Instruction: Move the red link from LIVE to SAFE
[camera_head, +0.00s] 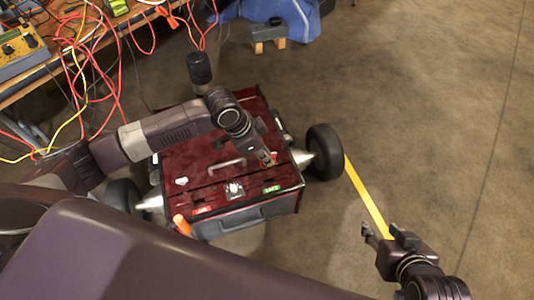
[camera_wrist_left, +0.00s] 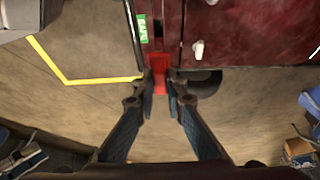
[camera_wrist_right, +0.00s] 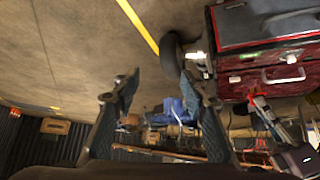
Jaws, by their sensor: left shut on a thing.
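The red box on wheels (camera_head: 215,155) has a red LIVE label (camera_head: 201,210) on its near edge and a green SAFE label (camera_head: 271,189) to the right. The SAFE label also shows in the left wrist view (camera_wrist_left: 143,28). My left gripper (camera_head: 268,160) is over the box's right part, shut on the red link (camera_wrist_left: 159,78). The link is close to the SAFE label; whether it touches the box is unclear. In the right wrist view the link (camera_wrist_right: 262,106) is partly hidden by the gripper. My right gripper (camera_head: 384,234) is open and empty, right of the box.
A metal handle (camera_head: 226,164) and a white knob (camera_head: 234,190) stand on the box top. An orange handle (camera_head: 181,224) is at its near left corner. A cluttered bench with cables (camera_head: 70,50) is at upper left. Yellow floor tape (camera_head: 366,195) runs right of the box; floor there is clear.

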